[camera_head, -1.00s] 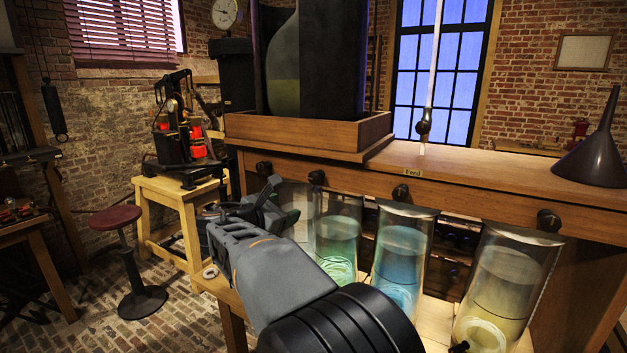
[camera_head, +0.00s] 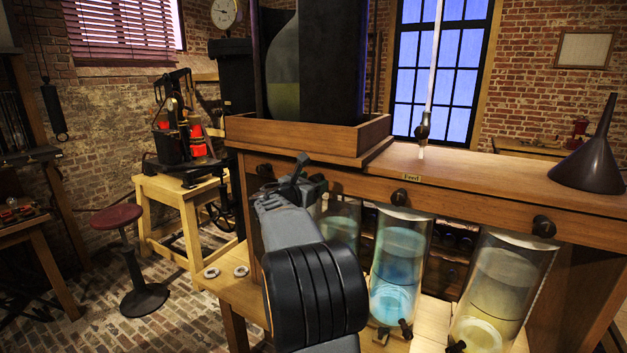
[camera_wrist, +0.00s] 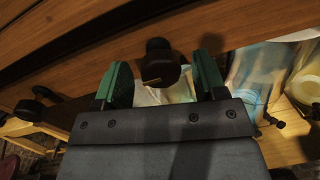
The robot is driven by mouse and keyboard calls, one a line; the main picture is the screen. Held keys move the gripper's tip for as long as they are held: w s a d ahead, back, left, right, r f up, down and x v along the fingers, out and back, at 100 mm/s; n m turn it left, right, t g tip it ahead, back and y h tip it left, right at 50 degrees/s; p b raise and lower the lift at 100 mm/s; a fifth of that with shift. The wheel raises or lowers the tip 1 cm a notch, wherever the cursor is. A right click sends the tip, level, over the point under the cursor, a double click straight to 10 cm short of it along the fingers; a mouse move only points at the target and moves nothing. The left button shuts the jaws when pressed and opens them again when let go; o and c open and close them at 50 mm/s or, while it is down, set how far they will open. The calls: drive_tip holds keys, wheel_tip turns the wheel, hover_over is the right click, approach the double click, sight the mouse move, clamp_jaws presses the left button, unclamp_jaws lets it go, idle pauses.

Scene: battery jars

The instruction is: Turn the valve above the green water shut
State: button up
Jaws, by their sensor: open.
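The jar of green water (camera_head: 341,222) stands under the wooden bench beam, partly hidden behind my arm in the head view. Its black valve knob (camera_wrist: 160,62) shows in the wrist view, with a pale line on its front. My gripper (camera_head: 304,174) is open at the beam, and in the head view it hides this knob. In the wrist view its two green-padded fingers (camera_wrist: 163,80) stand on either side of the knob, with gaps visible. Contact cannot be told. Part of a pale jar shows behind the knob.
A jar of blue water (camera_head: 399,262) and one of yellow water (camera_head: 500,285) stand to the right, with valve knobs (camera_head: 400,197) and (camera_head: 543,227) above them. Another knob (camera_head: 265,172) is close on the left. A dark funnel (camera_head: 594,155) stands on the bench top.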

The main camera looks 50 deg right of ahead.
drive_tip(key=shift+d, duration=0.5)
drive_tip(key=shift+c, duration=0.2)
drive_tip(key=c, duration=0.9)
drive_tip(key=shift+f, duration=0.1)
